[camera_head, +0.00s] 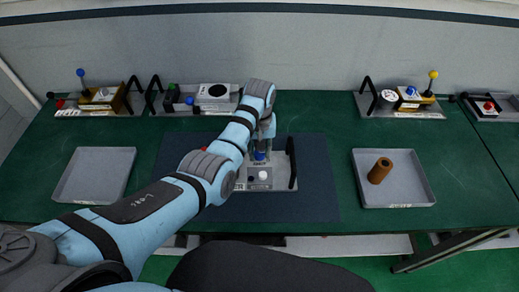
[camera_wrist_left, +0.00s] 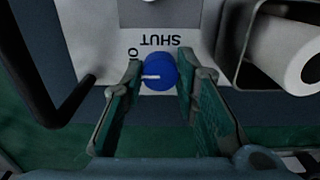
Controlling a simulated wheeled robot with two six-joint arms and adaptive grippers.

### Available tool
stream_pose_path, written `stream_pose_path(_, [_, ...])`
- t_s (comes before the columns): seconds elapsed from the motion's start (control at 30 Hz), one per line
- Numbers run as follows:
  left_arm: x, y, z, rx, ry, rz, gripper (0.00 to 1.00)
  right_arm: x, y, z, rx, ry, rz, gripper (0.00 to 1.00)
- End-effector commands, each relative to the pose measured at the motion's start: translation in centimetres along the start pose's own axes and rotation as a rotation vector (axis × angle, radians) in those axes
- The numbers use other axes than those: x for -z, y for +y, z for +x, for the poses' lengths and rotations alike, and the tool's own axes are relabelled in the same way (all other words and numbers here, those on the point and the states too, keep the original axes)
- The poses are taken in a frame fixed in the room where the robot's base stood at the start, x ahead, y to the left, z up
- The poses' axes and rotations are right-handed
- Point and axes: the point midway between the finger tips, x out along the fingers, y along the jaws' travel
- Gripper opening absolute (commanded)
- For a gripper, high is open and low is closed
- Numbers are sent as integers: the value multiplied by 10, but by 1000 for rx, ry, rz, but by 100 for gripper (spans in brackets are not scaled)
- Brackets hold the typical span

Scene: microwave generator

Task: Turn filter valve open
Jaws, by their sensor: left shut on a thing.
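The filter valve is a blue round knob (camera_wrist_left: 159,71) with a white pointer line, on a grey panel (camera_head: 281,182) on the dark mat. In the left wrist view the pointer is turned to the left, toward a partly hidden label starting with "O". The label "SHUT" (camera_wrist_left: 160,40) reads upside down above the knob. My left gripper (camera_wrist_left: 160,82) has its two fingers on either side of the knob and is shut on it. In the head view my left gripper (camera_head: 262,148) comes down over the panel, and my arm hides its left part. My right gripper is not in view.
A black handle (camera_head: 292,163) rises at the panel's right side, near my gripper. A white round knob (camera_head: 263,175) sits in front. Grey trays stand left (camera_head: 72,198) and right; the right one holds a brown cylinder (camera_head: 380,171). Other units line the back.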

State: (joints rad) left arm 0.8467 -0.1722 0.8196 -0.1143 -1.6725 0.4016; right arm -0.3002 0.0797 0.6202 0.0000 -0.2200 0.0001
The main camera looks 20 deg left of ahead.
Motion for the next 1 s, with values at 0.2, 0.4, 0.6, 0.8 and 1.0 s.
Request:
stream_pose_path(0.2, [0,0,0,1,0,0,37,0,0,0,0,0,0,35])
stream_pose_path(0.4, [0,0,0,1,0,0,48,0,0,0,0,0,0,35])
stream_pose_path(0.6, [0,0,-4,0,1,1,48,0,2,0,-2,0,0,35])
stream_pose_path(0.8, [2,0,-42,-1,4,-1,48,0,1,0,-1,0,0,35])
stream_pose_path(1.0, [1,-1,-73,0,1,-1,48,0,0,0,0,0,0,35])
